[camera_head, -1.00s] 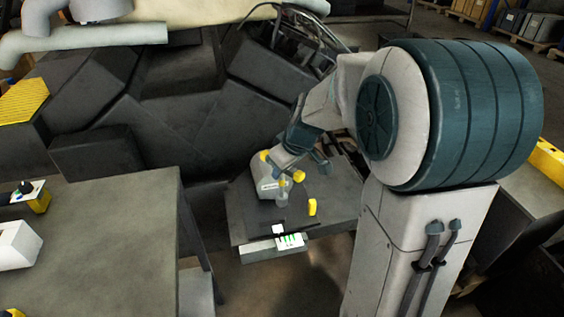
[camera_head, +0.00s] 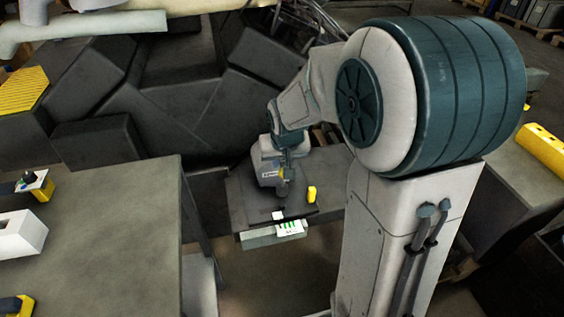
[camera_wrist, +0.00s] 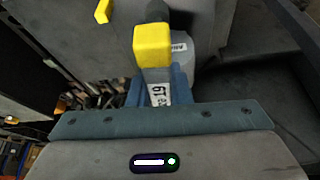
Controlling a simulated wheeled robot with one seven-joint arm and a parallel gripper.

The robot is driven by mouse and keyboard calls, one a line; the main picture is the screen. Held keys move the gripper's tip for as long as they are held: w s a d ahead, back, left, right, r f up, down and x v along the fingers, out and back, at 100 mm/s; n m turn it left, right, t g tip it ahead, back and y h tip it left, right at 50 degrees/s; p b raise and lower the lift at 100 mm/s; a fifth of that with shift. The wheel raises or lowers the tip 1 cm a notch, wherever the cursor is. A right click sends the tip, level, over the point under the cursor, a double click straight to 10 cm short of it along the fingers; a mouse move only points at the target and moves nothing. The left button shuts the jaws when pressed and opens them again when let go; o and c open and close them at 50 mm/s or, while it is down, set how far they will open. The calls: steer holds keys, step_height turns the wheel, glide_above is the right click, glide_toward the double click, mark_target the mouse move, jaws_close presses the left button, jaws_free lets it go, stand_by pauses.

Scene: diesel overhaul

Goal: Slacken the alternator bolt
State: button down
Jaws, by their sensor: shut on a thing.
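The grey-white alternator housing (camera_head: 268,162) stands on a dark bench beyond the left side of my arm, with a small white label. It also shows at the top of the wrist view (camera_wrist: 200,50), partly hidden. My gripper (camera_wrist: 155,92) is shut on a tool with a yellow block (camera_wrist: 153,45) and a white tag reading 19. In the head view my gripper (camera_head: 284,172) is close in front of the alternator. A dark cylindrical shape lies behind the yellow block in the wrist view. The bolt itself cannot be made out; whether the tool touches it cannot be told.
A small yellow piece (camera_head: 312,194) stands on the dark bench (camera_head: 240,196), right of the alternator. A white-and-green panel (camera_head: 289,228) is at its front edge. A grey table (camera_head: 110,230) stands at left with a white block (camera_head: 22,235). Dark angular blocks stand behind.

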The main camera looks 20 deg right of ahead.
steer(key=m+b, duration=0.1)
steer(key=b, duration=0.1)
steer(key=f+m+h+b, duration=0.1)
steer(key=m+b, duration=0.1)
steer(key=m+h+b, duration=0.1)
steer(key=m+b, duration=0.2)
steer(key=shift+f+g, duration=0.15)
steer(key=shift+g, duration=0.25)
steer(key=m+b, duration=0.1)
steer(key=m+g+h+b, duration=0.1)
steer(key=m, duration=0.1)
steer(key=m+b, duration=0.1)
steer(key=m, duration=0.1)
steer(key=shift+f+h, duration=0.25)
steer(key=shift+h, duration=0.05)
step_height(320, 180, down, 3)
steer(key=b, duration=0.2)
steer(key=shift+b, duration=0.35)
